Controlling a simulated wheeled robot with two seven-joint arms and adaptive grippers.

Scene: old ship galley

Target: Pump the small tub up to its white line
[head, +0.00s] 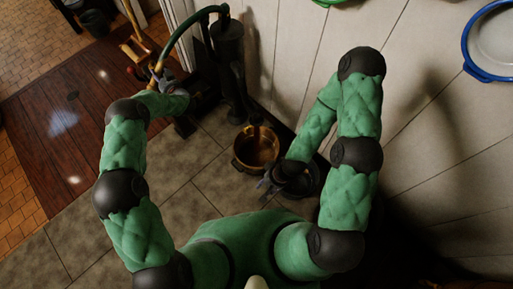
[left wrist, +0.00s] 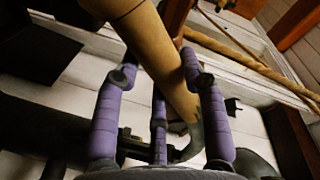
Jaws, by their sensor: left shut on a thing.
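The dark pump (head: 228,62) stands at the top centre of the head view, with a curved green handle (head: 185,38) reaching left. My left gripper (head: 157,76) is at the handle's outer end. In the left wrist view its purple fingers (left wrist: 160,110) are closed around a thick tan grip (left wrist: 148,50). A brass-coloured tub (head: 240,163) with brown, shiny contents sits under the spout. Its white line cannot be made out. My right gripper (head: 268,187) is low, just in front of the tub, beside a dark vessel (head: 310,184); its finger opening is unclear.
A white plank wall (head: 420,130) runs along the right. A blue-rimmed basin (head: 497,42) is at the upper right. A yellow wooden object (head: 133,48) and a dark bucket (head: 95,22) are at the upper left. The tiled floor (head: 185,165) left of the tub is clear.

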